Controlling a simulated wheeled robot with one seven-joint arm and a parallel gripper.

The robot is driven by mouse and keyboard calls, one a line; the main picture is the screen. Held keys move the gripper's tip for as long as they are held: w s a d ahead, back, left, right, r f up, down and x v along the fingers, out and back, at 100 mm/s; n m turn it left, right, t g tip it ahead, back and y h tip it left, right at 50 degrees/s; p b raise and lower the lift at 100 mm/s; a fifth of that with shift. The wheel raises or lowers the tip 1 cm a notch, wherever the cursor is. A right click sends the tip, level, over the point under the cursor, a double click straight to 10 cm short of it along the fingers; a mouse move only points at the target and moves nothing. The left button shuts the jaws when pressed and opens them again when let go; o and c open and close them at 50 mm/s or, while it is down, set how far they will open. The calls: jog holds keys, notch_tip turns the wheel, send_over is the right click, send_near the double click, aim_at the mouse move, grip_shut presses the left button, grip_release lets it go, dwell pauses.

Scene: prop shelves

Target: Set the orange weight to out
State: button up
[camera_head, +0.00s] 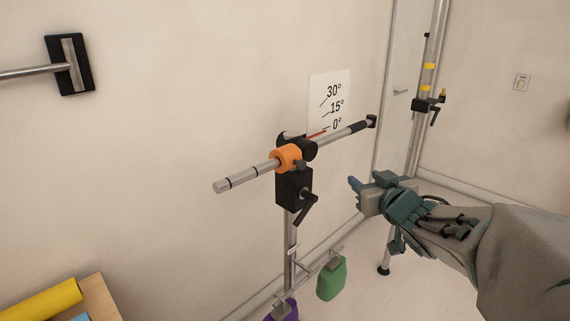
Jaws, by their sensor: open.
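The orange weight (286,158) is a ring around the silver bar (242,176), close to the black clamp block (293,187) at the pivot. A small dark knob shows on the weight's right side. The bar's bare end with dark ring marks reaches out to the left of the weight. The bar's other side runs right to a black grip and end cap (371,121). My gripper (355,191) is open and empty, to the right of the weight and clamp, apart from both, with its fingers pointing left.
An angle card (329,103) with a red pointer is behind the bar. A black lever (305,209) sticks out from the clamp. Green (332,279) and purple (283,311) weights hang below. Another stand (428,85) is at right. A table edge (98,298) is lower left.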

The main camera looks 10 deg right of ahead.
aim_at(304, 165)
jog(key=s+a+n+g+y, duration=0.2)
jog(key=s+a+n+y, duration=0.25)
jog(key=y, duration=0.55)
jog(key=shift+n, duration=0.45)
jog(key=x, duration=0.9)
jog(key=r+p+x, duration=0.1)
jog(key=x, duration=0.3)
jog(key=shift+w+d, duration=0.15)
jog(key=shift+w, duration=0.5)
grip_shut()
